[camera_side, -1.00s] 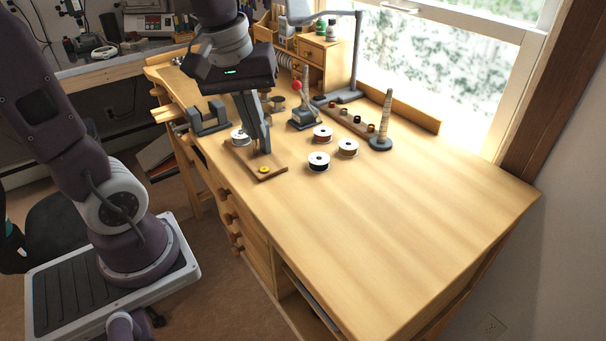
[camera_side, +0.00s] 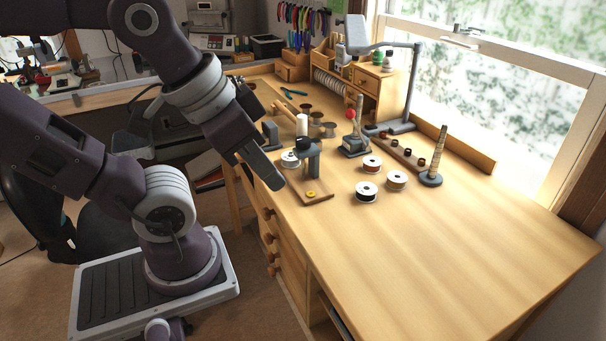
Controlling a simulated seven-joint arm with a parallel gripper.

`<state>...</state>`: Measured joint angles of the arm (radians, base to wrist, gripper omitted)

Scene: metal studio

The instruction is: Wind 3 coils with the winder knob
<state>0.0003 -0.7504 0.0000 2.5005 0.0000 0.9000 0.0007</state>
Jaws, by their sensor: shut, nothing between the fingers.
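A small winder stands on a wooden base (camera_side: 318,198) near the desk's left edge. Which part is the winder knob I cannot tell for certain. A white spool (camera_side: 289,159) sits beside the upright, partly hidden. My gripper (camera_side: 277,184) is shut and empty, pointing down and right, in front of and left of the winder in the picture. It appears apart from the winder. Any wound coils are too small to make out.
The desk's right half is clear.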

